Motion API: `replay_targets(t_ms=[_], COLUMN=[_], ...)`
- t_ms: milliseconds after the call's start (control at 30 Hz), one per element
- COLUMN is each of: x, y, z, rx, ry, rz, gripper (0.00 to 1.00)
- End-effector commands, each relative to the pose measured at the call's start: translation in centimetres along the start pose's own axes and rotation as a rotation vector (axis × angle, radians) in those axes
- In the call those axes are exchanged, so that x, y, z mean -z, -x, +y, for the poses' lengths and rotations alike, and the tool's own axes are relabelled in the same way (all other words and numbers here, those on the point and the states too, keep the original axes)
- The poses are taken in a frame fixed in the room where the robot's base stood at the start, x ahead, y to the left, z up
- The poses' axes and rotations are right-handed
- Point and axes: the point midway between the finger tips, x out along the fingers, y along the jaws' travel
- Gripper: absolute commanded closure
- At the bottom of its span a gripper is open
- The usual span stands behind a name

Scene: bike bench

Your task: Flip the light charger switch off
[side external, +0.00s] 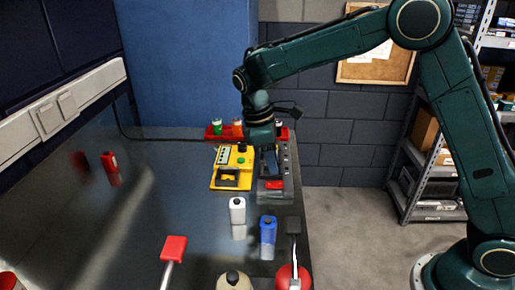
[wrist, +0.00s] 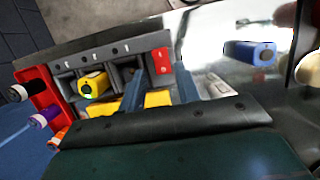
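The light charger is a dark grey box with several bays; it shows in the wrist view (wrist: 110,50) and at the bench's right edge in the side view (side external: 289,165). Its red switch is at one end, in the wrist view (wrist: 160,61) and at the near end in the side view (side external: 275,184). I cannot tell which way the switch is tipped. A yellow light (wrist: 93,85) sits in one bay. My gripper (side external: 268,172) points down over the charger, behind the switch. In the wrist view its fingers (wrist: 160,82) are apart with nothing held between them; contact with the charger is unclear.
A yellow device (side external: 232,180) stands just left of the charger. A red rack (side external: 215,135) with small bottles is behind. A white bottle (side external: 237,210) and a blue bottle (side external: 268,237) stand in front. The bench's left side (side external: 150,195) is mostly clear.

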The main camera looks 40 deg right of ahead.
Motion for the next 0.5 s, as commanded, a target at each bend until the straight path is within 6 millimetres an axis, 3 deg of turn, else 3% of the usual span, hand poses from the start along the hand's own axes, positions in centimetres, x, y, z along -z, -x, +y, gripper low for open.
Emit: replay_targets(t_ms=[100,500], x=[0.1,0.0], y=[2.2,5.5], z=[0.0,0.2], rx=[-0.002,-0.004], ry=[-0.001,-0.001], rz=[0.004,-0.002], gripper=[0.67,0.67])
